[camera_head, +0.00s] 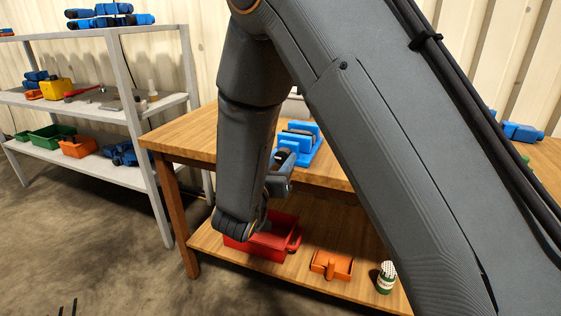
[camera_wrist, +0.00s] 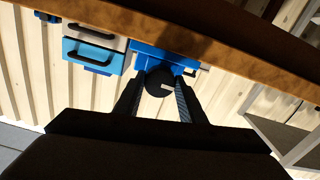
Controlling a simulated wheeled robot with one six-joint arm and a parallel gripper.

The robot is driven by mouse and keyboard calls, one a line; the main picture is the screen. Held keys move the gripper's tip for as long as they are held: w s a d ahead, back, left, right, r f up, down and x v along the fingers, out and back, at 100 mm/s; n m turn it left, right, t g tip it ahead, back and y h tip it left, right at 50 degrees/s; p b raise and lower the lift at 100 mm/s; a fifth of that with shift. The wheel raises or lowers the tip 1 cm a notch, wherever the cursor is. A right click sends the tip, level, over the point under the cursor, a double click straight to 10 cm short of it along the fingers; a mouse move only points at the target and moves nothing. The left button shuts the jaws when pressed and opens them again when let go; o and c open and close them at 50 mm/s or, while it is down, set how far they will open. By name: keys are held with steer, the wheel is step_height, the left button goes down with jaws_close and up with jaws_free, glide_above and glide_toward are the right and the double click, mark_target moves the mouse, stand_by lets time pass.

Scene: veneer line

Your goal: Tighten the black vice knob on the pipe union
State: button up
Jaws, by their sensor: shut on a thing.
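The blue vice (camera_head: 310,153) stands on the wooden bench top near its front edge, partly hidden behind my arm. A dark part lies between its jaws; I cannot tell if it is the pipe union. In the wrist view the blue vice body (camera_wrist: 150,54) shows at the bench edge. The round black knob (camera_wrist: 158,86) sits in front of it, with a pale slot-like mark. My gripper (camera_wrist: 160,80) has its two dark fingers on either side of the knob and is shut on it. In the head view my arm covers most of the grip.
A grey rack (camera_head: 118,115) stands at the left.

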steer(key=m, duration=0.4)
steer(key=shift+b, duration=0.4)
steer(key=shift+a+m+b, duration=0.1)
steer(key=shift+m+b, duration=0.6)
steer(key=shift+m, duration=1.5)
steer(key=o, duration=1)
steer(key=shift+o, duration=0.2)
steer(key=v, duration=0.7)
steer(key=shift+s, duration=0.35)
steer(key=shift+a, duration=0.1)
